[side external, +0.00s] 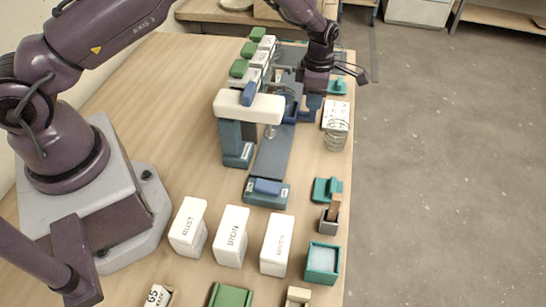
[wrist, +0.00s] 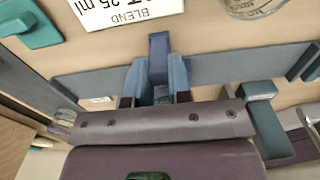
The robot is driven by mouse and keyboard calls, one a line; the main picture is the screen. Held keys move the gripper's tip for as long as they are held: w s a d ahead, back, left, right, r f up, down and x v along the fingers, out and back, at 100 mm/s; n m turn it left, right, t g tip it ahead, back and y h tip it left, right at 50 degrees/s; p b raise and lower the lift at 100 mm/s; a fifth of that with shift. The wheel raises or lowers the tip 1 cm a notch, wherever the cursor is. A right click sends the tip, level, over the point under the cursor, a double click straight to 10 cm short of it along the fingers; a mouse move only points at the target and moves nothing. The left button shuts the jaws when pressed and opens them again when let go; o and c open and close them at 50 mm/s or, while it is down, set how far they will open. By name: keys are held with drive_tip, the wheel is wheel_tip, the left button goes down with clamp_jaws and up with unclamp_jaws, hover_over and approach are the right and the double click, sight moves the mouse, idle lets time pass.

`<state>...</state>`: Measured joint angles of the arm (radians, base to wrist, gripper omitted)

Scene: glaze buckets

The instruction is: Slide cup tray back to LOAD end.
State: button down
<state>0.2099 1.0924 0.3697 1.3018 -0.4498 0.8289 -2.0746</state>
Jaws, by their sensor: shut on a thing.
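The cup tray (side external: 291,110) is a dark blue piece on the long grey-blue rail (side external: 271,160), just right of the white-topped stand, partly hidden by my arm. My gripper (side external: 313,98) is at the tray's right side. In the wrist view, my gripper (wrist: 158,84) is shut on the tray's upright blue handle (wrist: 158,50), one finger on each side. The rail (wrist: 220,70) runs across behind the fingers. The tray's body and any cups are mostly hidden by my gripper.
The white-topped stand (side external: 250,107) straddles the rail. A block with a blue top (side external: 267,188) sits at the rail's near end. A BLEND card (side external: 337,115) and a glass jar (side external: 335,139) stand close to the right. Several white labelled containers (side external: 231,236) stand in front.

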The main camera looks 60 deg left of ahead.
drive_tip(key=shift+w+a, duration=2.15)
drive_tip(key=shift+w, duration=0.05)
drive_tip(key=c, duration=1.1)
unclamp_jaws()
drive_tip(key=shift+r, duration=0.1)
wheel_tip(320, 180, up, 7)
drive_tip(key=shift+f, duration=0.1)
